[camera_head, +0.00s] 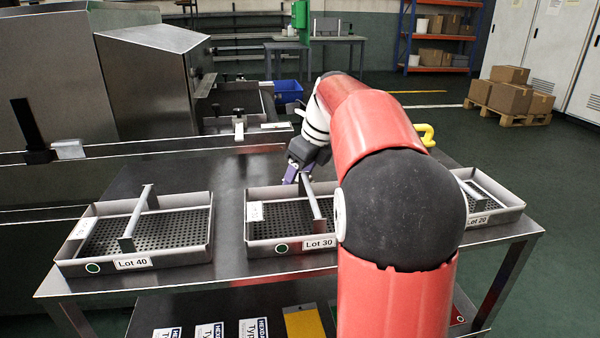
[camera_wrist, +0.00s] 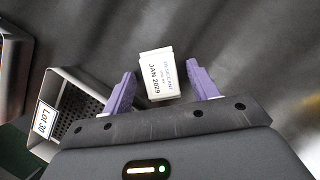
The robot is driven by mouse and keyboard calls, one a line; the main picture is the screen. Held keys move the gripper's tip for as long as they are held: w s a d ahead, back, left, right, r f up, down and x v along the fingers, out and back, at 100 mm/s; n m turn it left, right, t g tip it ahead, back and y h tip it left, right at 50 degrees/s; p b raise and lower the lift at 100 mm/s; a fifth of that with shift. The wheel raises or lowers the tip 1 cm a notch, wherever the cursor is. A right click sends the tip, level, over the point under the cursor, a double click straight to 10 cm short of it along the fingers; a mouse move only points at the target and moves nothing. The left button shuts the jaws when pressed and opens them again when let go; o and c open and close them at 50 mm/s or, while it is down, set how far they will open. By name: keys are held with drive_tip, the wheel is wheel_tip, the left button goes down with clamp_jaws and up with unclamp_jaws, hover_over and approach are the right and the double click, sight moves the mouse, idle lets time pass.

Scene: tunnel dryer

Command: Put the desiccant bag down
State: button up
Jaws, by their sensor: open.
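The desiccant bag (camera_wrist: 158,76) is a small white packet with a printed label that includes JAN 2029. In the wrist view it lies between the two purple fingers of my gripper (camera_wrist: 160,70), with a visible gap on each side. My gripper is open. Grey metal surface shows around the bag; whether the bag rests on it I cannot tell for sure. In the head view my gripper (camera_head: 297,173) is low over the steel table (camera_head: 228,190), just behind the Lot 30 tray (camera_head: 280,249). The bag is not discernible there.
The Lot 40 tray (camera_head: 135,264) stands to the left and the Lot 20 tray (camera_head: 492,218) to the right, partly behind my arm. A perforated tray (camera_wrist: 52,100) lies left of my gripper in the wrist view. Bare table lies between the Lot 40 and Lot 30 trays.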

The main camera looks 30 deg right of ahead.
drive_tip(key=p+v, duration=0.2)
drive_tip(key=v, duration=0.9)
drive_tip(key=shift+r, duration=0.25)
drive_tip(key=shift+o, duration=0.5)
drive_tip(key=shift+s+r, duration=0.15)
drive_tip(key=b+x, duration=0.5)
drive_tip(key=x, duration=0.7)
drive_tip(key=shift+d, duration=0.1)
drive_tip(key=shift+s, duration=0.1)
drive_tip(key=c, duration=1.2)
drive_tip(key=shift+o, duration=0.2)
drive_tip(key=shift+r, duration=0.15)
